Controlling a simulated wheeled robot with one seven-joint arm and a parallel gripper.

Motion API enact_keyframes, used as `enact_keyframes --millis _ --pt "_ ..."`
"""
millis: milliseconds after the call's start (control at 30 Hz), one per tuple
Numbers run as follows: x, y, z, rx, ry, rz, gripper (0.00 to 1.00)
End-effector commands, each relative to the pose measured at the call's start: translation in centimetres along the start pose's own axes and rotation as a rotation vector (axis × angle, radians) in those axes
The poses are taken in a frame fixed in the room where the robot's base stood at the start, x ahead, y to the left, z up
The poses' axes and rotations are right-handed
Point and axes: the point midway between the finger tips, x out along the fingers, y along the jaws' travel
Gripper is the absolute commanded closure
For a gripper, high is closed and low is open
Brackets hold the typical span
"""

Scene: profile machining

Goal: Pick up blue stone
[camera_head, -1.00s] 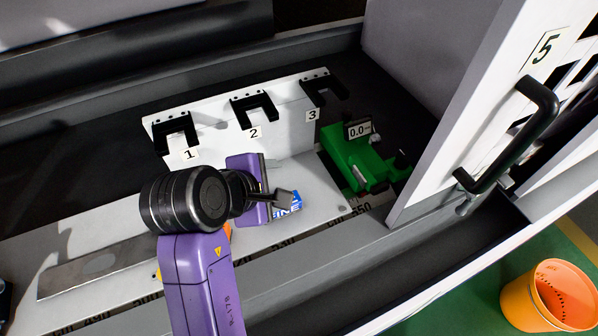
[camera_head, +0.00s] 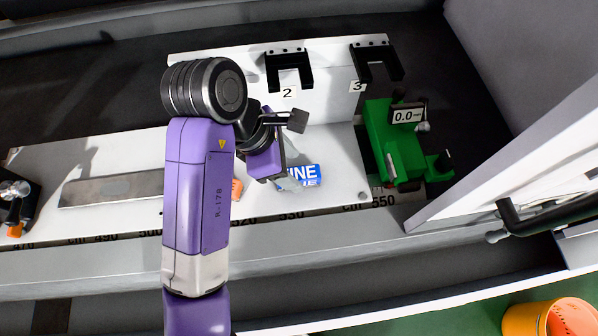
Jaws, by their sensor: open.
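The blue stone (camera_head: 307,175), a small blue block with white lettering, lies on the pale work plate (camera_head: 335,145) in the middle of the head view. Its left part is hidden behind my gripper. My gripper (camera_head: 292,182) is just left of the stone and overlaps it in the picture. The jaws are open, with no object seen between them. I cannot tell whether a finger touches the stone.
A green gauge device (camera_head: 385,140) stands to the right. Black holders marked 2 (camera_head: 288,68) and 3 (camera_head: 375,62) stand behind. A flat metal bar (camera_head: 110,188) lies left. An orange piece (camera_head: 236,188) sits partly hidden beside my arm. A white door (camera_head: 520,150) borders the right.

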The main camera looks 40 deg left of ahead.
Motion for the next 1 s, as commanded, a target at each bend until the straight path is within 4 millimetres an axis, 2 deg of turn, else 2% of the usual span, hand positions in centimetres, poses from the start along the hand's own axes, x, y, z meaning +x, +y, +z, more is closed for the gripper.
enact_keyframes --millis 200,300,1000 --pt "2.7 -0.2 0.0 -0.001 -0.001 -0.002 0.43" --pt "3.3 -0.2 0.1 0.0 0.0 -0.001 0.43" --pt "3.6 -0.2 0.0 0.0 -0.001 0.0 0.43"
